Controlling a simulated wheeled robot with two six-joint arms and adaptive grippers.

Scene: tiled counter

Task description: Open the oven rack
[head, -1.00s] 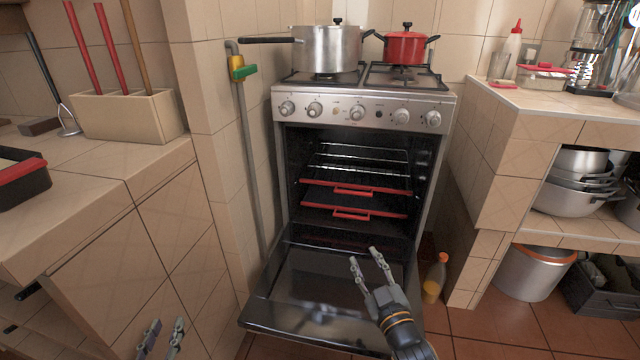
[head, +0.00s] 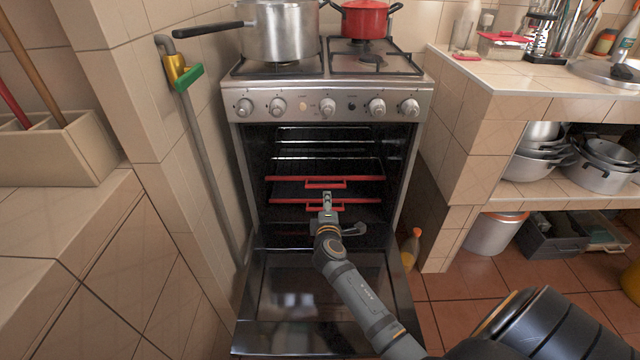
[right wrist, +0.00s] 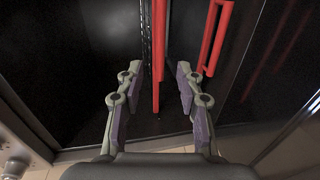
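The oven (head: 400,225) stands with its door (head: 310,290) lowered. Inside are an upper red-edged rack (head: 365,178) and a lower red-edged rack (head: 290,201), each with a red handle. Both sit inside the cavity. My right gripper (head: 327,197) is at the oven mouth, in front of the lower rack and partly covering its handle. In the right wrist view my right gripper (right wrist: 160,75) is open; a red bar (right wrist: 157,50) shows between its fingers, and a red handle (right wrist: 213,38) lies just right of them. Contact cannot be told. My left gripper is out of view.
A silver pot (head: 282,30) and a red pot (head: 364,18) stand on the stove top. A bottle (head: 411,248) stands on the floor right of the oven door. Tiled counters flank the oven. A bucket (head: 494,232) and crate (head: 556,240) are at lower right.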

